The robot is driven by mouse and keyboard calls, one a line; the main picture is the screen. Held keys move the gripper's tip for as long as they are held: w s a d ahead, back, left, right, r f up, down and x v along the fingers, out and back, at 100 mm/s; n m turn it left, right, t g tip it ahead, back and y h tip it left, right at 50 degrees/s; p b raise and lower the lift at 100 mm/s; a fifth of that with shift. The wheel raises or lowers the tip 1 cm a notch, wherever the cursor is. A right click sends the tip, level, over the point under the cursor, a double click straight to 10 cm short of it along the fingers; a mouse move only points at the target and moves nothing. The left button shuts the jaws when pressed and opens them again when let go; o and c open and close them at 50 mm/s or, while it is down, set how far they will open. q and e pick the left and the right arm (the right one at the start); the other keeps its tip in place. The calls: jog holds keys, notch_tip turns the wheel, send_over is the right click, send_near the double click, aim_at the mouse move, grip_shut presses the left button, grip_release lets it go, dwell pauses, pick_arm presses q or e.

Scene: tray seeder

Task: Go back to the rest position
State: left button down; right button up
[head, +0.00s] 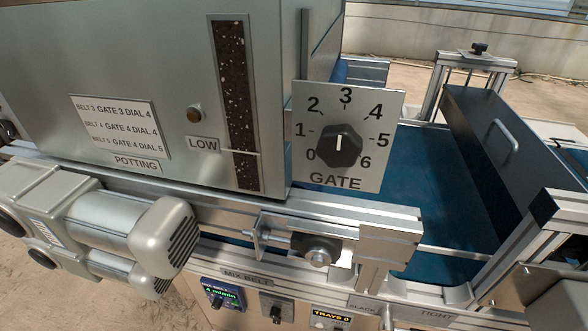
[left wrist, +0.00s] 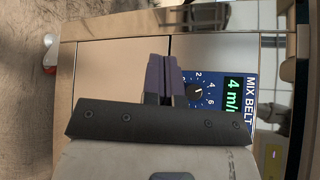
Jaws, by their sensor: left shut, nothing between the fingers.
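My left gripper (left wrist: 163,78) shows in the left wrist view, with its dark fingers together and nothing between them. It is in front of the control panel, beside the MIX BELT dial (left wrist: 195,92) and its green display (left wrist: 233,95) reading 4 m/. I cannot tell whether the fingers touch the panel. In the head view the MIX BELT display (head: 222,291) and its knob (head: 216,302) are at the lower edge, with no gripper seen there. My right gripper is in neither view.
The GATE dial (head: 339,146) points up to 3 beside the hopper (head: 150,60). A grey motor (head: 120,228) juts out at left. A blue belt (head: 430,180) runs at right between metal rails. A knobbed bracket (head: 318,248) sticks out above the panel.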

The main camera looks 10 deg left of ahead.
pick_arm(q)
jog(key=s+d+r+n+g+h+p, duration=0.1)
jog(key=s+d+r+n+h+p, duration=0.25)
jog(key=r, duration=0.45)
jog(key=s+d+r+n+g+h+p, duration=0.2)
jog(key=s+d+r+n+h+p, duration=0.15)
jog(key=r, duration=0.35)
jog(key=s+d+r+n+g+h+p, duration=0.1)
jog(key=s+d+r+n+h+p, duration=0.3)
jog(key=r, duration=0.4)
jog(key=s+a+r+g+h+p, duration=0.1)
jog(key=s+a+r+g+p, duration=0.1)
jog(key=s+r+p, duration=1)
jog(key=w+r+p, duration=0.3)
jog(key=r+p, duration=3.2)
jog(key=p, duration=0.2)
jog(key=shift+a+m+p, duration=0.15)
jog(key=shift+m+p, duration=0.15)
jog(key=shift+p, duration=0.1)
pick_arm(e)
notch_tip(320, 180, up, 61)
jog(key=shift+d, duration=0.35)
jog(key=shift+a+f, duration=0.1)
